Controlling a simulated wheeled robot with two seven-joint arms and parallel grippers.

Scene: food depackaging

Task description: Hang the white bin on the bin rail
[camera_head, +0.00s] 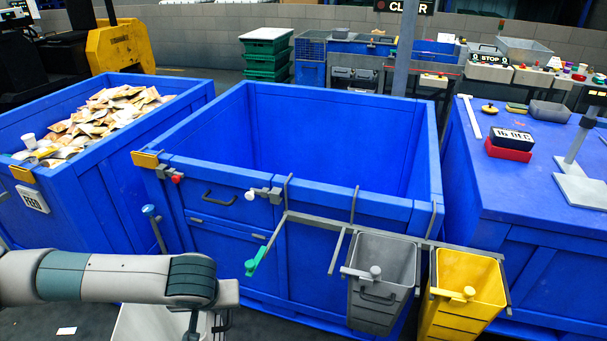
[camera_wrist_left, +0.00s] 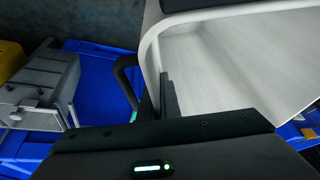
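The white bin (camera_head: 148,326) is at the bottom of the head view, partly hidden under my left forearm. In the left wrist view the white bin (camera_wrist_left: 228,62) fills the right side, with its open inside showing and a dark loop handle (camera_wrist_left: 124,78) at its edge. My left gripper (camera_head: 212,324) is at this bin's side; it appears shut on the handle, though the fingertips are mostly hidden. The grey bin rail (camera_head: 318,220) hangs by hooks along the front of the large blue container, to the right of and beyond my gripper. My right gripper is out of view.
A grey bin (camera_head: 378,264) and a yellow bin (camera_head: 462,282) hang on the rail's right part; its left part holds no bin. A green-handled tool (camera_head: 258,258) hangs near the left end. The blue container (camera_head: 240,258) stands behind the rail.

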